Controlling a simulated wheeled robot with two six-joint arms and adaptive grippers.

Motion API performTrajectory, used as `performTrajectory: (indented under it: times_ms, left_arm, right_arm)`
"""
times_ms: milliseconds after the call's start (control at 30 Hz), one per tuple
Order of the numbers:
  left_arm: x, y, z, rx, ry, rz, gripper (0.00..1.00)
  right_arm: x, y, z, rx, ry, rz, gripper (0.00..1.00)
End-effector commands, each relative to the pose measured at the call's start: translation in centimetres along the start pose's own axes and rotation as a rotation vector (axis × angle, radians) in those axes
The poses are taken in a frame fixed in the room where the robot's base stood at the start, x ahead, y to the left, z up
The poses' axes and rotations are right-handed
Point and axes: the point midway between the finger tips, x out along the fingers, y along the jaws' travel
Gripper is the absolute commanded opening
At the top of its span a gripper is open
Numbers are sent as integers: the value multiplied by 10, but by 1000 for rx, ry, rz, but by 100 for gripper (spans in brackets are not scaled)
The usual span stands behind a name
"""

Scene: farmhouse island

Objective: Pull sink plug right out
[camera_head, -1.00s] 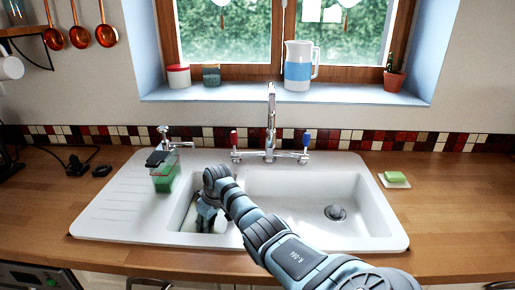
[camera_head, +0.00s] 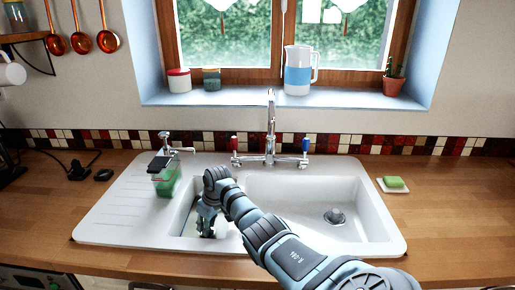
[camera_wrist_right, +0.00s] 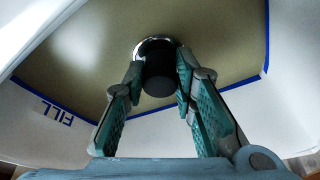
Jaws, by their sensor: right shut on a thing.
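The white double sink (camera_head: 120,205) has a small left basin and a larger right basin. My right gripper (camera_head: 206,228) reaches down into the left basin. In the right wrist view my right gripper (camera_wrist_right: 160,88) is shut on a dark, round-ended plug (camera_wrist_right: 158,82), with a finger on each side. A shiny chrome ring (camera_wrist_right: 152,44) shows just behind the plug. I cannot tell whether the plug is clear of the ring. In the head view the plug is hidden by the gripper. My left gripper is out of view.
The right basin holds only a round metal drain fitting (camera_head: 335,216). A chrome tap (camera_head: 270,125) stands behind. A green soap bottle (camera_head: 165,178) stands left, and green soap (camera_head: 394,183) on a dish lies right.

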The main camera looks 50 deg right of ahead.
Motion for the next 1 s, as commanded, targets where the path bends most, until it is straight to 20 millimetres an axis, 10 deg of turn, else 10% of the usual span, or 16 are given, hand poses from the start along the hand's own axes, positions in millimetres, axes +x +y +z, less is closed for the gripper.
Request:
performTrajectory:
  times_ms: [833, 1000]
  left_arm:
    - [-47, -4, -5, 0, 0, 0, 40]
    - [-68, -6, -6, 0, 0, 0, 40]
  right_arm:
    - [-41, 0, -14, -1, 1, 0, 0]
    - [-105, 3, -45, -8, 10, 3, 0]
